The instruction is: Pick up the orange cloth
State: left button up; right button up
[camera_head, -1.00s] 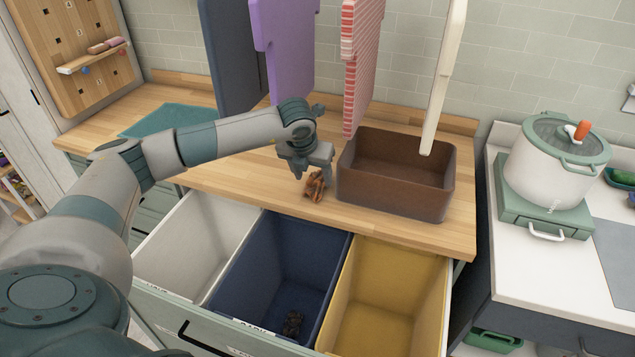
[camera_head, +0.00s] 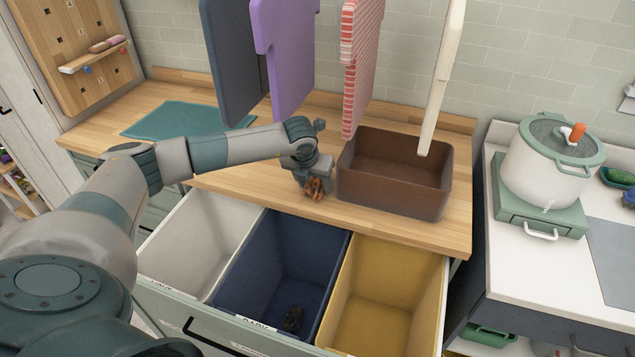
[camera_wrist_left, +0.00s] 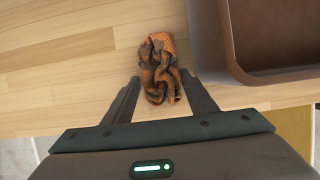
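The orange cloth (camera_head: 314,188) is a small crumpled orange-and-dark bundle on the wooden counter (camera_head: 240,190), just left of the brown box (camera_head: 395,205). In the left wrist view the cloth (camera_wrist_left: 160,62) lies ahead of my left gripper, with its near end reaching between the fingertips. My left gripper (camera_wrist_left: 162,90) is open, one finger on each side of the cloth's near end, with gaps visible. In the head view my left gripper (camera_head: 310,180) is low at the cloth and partly overlaps it. My right gripper is not in view.
Cloths hang above the counter. A white pot (camera_head: 545,165) stands at right. A teal mat (camera_head: 175,120) lies at left.

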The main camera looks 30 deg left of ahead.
aim_at(314, 182)
pick_arm(q)
jog(key=c, duration=0.5)
jog(key=shift+r, duration=0.1)
jog(key=shift+r+b, duration=0.5)
jog(key=shift+r, duration=0.25)
notch_tip(314, 182, up, 16)
jog(key=b, duration=0.6)
jog(key=shift+r, duration=0.2)
